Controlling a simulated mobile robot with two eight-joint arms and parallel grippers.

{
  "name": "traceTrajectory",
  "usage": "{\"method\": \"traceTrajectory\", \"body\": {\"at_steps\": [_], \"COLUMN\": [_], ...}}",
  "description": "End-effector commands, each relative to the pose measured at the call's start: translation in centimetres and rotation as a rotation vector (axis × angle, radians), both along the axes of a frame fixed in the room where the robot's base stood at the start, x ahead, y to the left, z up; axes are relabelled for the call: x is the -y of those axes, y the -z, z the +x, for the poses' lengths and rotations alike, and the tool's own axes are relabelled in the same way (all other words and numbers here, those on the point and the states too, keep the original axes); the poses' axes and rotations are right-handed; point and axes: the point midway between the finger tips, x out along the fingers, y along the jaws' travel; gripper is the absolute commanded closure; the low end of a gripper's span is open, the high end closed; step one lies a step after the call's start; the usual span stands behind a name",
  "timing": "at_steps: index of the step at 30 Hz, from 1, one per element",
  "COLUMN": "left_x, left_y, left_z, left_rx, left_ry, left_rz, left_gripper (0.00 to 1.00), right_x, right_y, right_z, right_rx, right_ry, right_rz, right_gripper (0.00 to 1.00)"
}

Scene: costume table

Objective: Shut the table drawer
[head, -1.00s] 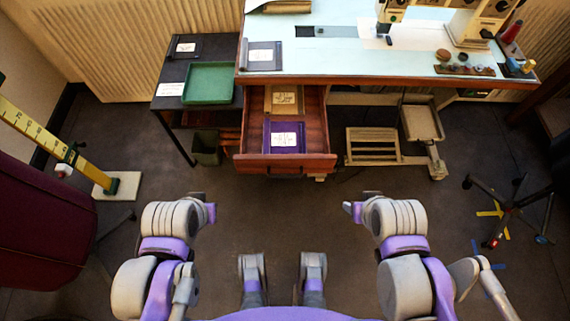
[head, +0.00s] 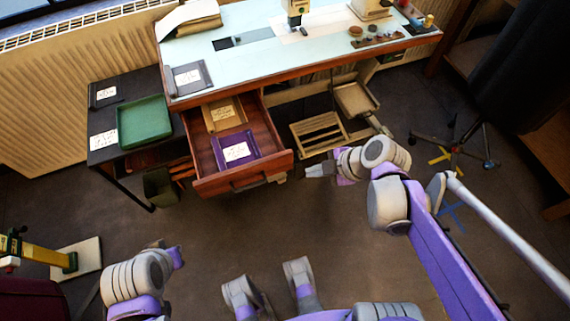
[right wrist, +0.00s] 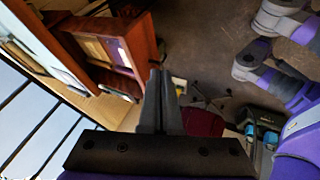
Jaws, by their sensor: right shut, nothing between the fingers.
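The table drawer (head: 243,178) is a reddish wooden box pulled well out from under the sewing table (head: 300,72). Its front has a dark handle. Inside lie a purple tray (head: 236,150) and a tan tray (head: 222,114), each with a white card. In the right wrist view the drawer (right wrist: 142,50) shows beyond the fingertips. My right gripper (head: 312,171) is shut and empty, to the right of the drawer front and apart from it. It also shows in the right wrist view (right wrist: 160,78). My left gripper (head: 160,244) is low at left, far from the drawer; its fingers are unclear.
A dark side table (head: 108,115) with a green tray (head: 143,122) stands left of the drawer, a bin (head: 160,188) below it. A slatted wooden frame (head: 318,134) sits under the table, right of the drawer. The floor before the drawer is clear.

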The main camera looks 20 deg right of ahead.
Motion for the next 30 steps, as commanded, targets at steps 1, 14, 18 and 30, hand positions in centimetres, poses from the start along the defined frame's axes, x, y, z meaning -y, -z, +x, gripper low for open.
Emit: {"method": "traceTrajectory", "body": {"at_steps": [1,14,18,30], "left_x": [0.0,0.0,0.0,0.0], "left_y": [0.0,3.2,4.6,5.6], "left_z": [0.0,0.1,0.2,0.2], "left_rx": [0.0,-0.011,-0.016,-0.019], "left_ry": [0.0,0.0,0.0,0.0], "left_rz": [0.0,0.0,0.0,0.0], "left_gripper": [1.0,1.0,1.0,1.0], "right_x": [0.1,-2.3,-3.5,-3.9], "right_y": [0.0,5.2,7.6,8.0], "right_z": [0.2,3.1,4.4,8.7], "right_rx": [0.014,0.025,0.025,0.026], "right_ry": [-0.017,-0.043,-0.042,-0.038], "right_rz": [-0.004,-0.01,-0.01,-0.011], "right_gripper": [1.0,1.0,1.0,1.0]}}
